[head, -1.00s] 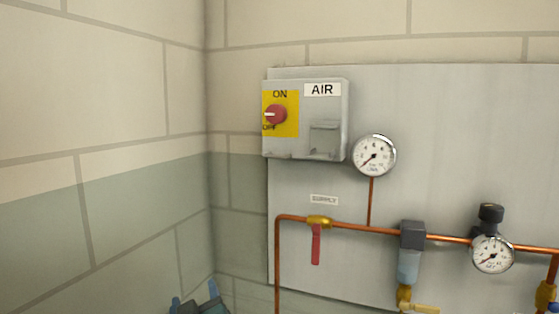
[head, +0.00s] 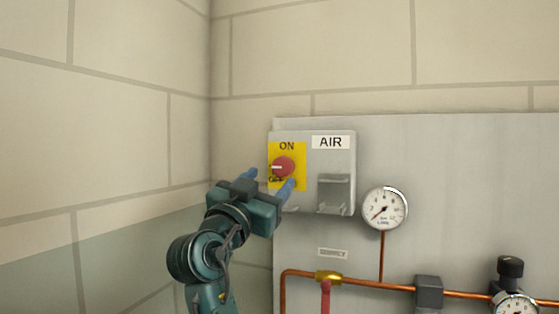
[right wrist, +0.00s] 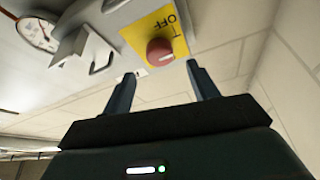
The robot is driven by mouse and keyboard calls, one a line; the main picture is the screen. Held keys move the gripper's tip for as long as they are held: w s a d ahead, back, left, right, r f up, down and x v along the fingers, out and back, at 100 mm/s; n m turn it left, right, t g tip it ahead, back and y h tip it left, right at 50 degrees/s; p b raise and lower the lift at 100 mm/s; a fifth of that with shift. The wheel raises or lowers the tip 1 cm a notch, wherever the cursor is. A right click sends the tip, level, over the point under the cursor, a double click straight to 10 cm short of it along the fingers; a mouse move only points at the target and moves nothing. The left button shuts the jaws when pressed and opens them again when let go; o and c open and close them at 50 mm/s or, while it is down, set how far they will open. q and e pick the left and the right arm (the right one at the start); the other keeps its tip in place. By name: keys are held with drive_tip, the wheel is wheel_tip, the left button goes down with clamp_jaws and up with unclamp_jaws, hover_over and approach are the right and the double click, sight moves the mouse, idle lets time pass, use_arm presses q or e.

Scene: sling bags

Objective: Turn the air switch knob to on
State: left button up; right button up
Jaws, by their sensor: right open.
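The air switch box (head: 343,170) is a grey box on the wall panel with an "AIR" label and a yellow plate (head: 299,151) marked ON and OFF. Its red knob (head: 284,167) has a white mark pointing left, between the two words. My right gripper (head: 270,182) is open just below and in front of the knob, fingers towards the box. In the right wrist view the red knob (right wrist: 160,52) shows beyond and between the two open fingertips (right wrist: 162,76), apart from them. Part of the OFF word is hidden by a finger in the head view. My left gripper is not in view.
A pressure gauge (head: 384,209) is right of the box, above copper piping (head: 385,286) with a red-handled valve (head: 327,290). A grey hasp-like bracket (head: 333,194) juts from the box beside the knob. The block wall (head: 120,110) on the left meets the panel wall in a corner.

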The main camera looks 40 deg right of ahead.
sight(281, 168)
drive_tip(key=p+x, duration=0.1)
drive_tip(key=x, duration=0.4)
drive_tip(key=shift+w+d+r+p, duration=0.1)
drive_tip(key=shift+w+d+p, duration=0.05)
drive_tip(key=shift+d+p, duration=0.2)
drive_tip(key=shift+a, duration=0.1)
drive_tip(key=shift+c, duration=0.3)
drive_tip(key=c, duration=0.9)
